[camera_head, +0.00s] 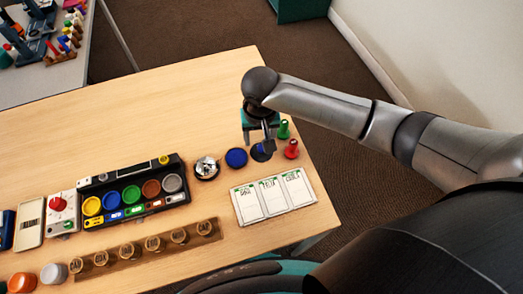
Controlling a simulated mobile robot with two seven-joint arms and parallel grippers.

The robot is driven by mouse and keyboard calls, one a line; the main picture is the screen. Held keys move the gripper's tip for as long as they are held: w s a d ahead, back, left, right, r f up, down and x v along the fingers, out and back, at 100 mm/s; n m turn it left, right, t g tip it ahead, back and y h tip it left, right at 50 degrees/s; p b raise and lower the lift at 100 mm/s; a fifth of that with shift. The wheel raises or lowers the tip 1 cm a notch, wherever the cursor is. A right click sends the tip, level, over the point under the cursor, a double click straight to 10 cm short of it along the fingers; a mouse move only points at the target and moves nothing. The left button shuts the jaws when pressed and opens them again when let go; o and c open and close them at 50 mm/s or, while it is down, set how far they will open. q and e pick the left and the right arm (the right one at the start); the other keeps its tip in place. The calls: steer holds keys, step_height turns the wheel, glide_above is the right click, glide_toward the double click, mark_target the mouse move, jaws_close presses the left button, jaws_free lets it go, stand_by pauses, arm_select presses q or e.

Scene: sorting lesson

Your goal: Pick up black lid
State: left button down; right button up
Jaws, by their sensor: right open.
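The black lid (258,155) is a dark round disc lying on the table near its right edge. My right gripper (258,142) is open just over it, with its fingers pointing down, and one finger hides part of the lid. I cannot tell whether the fingers touch the lid. A blue lid (236,158) lies just left of it. My left gripper is not in view.
A silver-and-black round item (206,168) is further left. A white card sheet (272,197), a black tray (130,212) of coloured discs and a wooden strip (145,247) lie nearer. The table's (170,110) far middle is clear.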

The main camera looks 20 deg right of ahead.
mark_target(261, 150)
steer(key=f, duration=0.1)
steer(key=f+b, duration=0.1)
steer(key=f, duration=0.2)
steer(key=shift+d+b, duration=0.3)
steer(key=shift+b, duration=0.05)
steer(key=shift+w+f, duration=0.1)
steer(key=shift+f, duration=0.4)
steer(key=shift+c, duration=1.2)
jaws_close()
